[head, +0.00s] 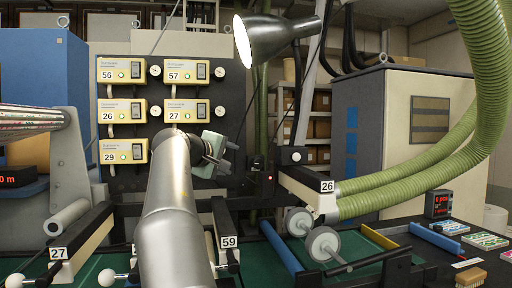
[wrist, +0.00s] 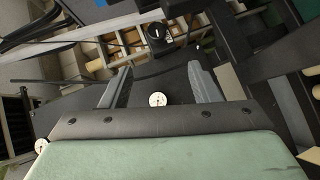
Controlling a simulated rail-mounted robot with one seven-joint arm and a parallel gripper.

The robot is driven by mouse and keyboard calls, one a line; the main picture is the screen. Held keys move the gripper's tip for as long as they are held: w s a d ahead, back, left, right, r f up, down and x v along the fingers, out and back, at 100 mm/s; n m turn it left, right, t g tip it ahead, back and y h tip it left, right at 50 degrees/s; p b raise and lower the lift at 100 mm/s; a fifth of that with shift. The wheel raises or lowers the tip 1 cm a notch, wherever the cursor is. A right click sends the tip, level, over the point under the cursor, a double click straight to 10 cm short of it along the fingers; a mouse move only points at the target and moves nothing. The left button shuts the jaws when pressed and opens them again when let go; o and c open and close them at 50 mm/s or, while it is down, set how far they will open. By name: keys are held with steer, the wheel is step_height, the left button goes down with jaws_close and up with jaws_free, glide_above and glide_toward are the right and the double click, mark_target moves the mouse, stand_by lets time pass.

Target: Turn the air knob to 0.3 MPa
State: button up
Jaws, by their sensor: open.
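My gripper (head: 224,156) is at the right side of the black control panel (head: 137,185) in the head view, below the box marked 27. In the wrist view its two grey fingers (wrist: 160,76) stand wide apart. A small round pale knob or dial face (wrist: 158,99) shows in the gap between them; I see no contact with either finger. In the head view round pale knobs (head: 219,73) sit beside the yellow boxes, one of them (head: 220,111) just above my gripper. I cannot tell which is the air knob. No pressure reading is legible.
A black lamp (head: 275,38) hangs above right of my gripper. Green hoses (head: 400,185) sweep across the right. A black bar marked 26 (head: 308,188) and rollers (head: 323,243) stand right of my arm. Yellow boxes (head: 122,111) fill the panel's upper part.

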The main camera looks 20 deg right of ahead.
mark_target(257, 162)
steer(key=p+x, duration=0.2)
steer(key=x, duration=0.3)
steer(key=p+x, duration=0.2)
steer(key=x, duration=0.3)
steer(key=p+x, duration=0.3)
steer(key=x, duration=0.3)
steer(key=shift+s+d+r, duration=0.2)
steer(key=shift+d+r, duration=0.15)
steer(key=shift+r, duration=0.05)
steer(key=shift+w+d+f, duration=0.25)
steer(key=shift+w+d, duration=0.1)
steer(key=shift+d, duration=0.05)
